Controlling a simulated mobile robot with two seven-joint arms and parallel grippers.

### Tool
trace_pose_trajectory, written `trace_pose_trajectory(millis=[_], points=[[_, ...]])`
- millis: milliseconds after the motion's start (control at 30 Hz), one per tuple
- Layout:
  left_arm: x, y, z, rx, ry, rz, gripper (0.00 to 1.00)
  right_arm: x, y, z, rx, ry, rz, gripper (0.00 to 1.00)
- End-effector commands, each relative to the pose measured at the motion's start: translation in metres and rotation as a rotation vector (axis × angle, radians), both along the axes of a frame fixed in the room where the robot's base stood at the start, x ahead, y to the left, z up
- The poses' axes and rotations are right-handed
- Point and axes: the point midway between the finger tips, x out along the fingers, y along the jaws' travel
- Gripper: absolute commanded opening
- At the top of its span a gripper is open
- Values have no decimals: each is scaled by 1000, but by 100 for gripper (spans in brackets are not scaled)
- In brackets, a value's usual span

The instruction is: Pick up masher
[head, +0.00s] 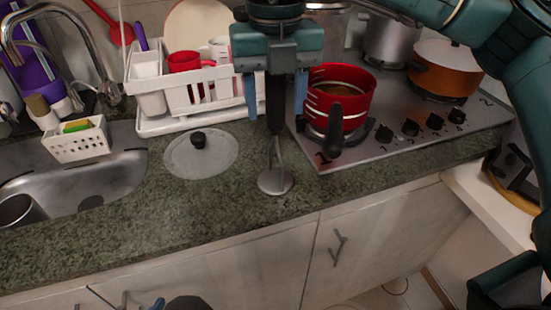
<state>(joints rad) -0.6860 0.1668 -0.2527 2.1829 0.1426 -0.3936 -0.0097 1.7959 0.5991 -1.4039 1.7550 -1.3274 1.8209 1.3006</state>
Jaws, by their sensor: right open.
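The masher has a flat round grey metal head (275,181) low over the dark green counter and a thin metal stem. Its dark handle (275,105) points up between the fingers of my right gripper (275,100). My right gripper is open, with one blue finger on each side of the handle and a gap to it on both sides. I cannot tell whether the masher's head touches the counter. Only a small blue tip, probably of my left gripper (159,303), shows at the bottom edge, so its jaws cannot be judged.
A glass lid (200,155) lies left of the masher. A white dish rack (190,90) with a red mug stands behind it. A red pot (340,95) on the stove (410,150) is close on the right, its handle pointing forward. The sink (90,180) is left. The front counter is clear.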

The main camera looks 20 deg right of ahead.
Motion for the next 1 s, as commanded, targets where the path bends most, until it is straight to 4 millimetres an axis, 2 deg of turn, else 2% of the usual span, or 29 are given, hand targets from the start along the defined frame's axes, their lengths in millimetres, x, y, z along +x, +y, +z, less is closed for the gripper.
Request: trace_pose_trajectory(millis=[200,767,1000], points=[[-1,0,-3,2,5,0,36,0,0,-1,1,0,0,52],[1,0,2,-3,-4,0,36,0,0,0,0,0,0,6],[1,-1,3,-3,-5,1,36,0,0,1,1,-1,0,4]])
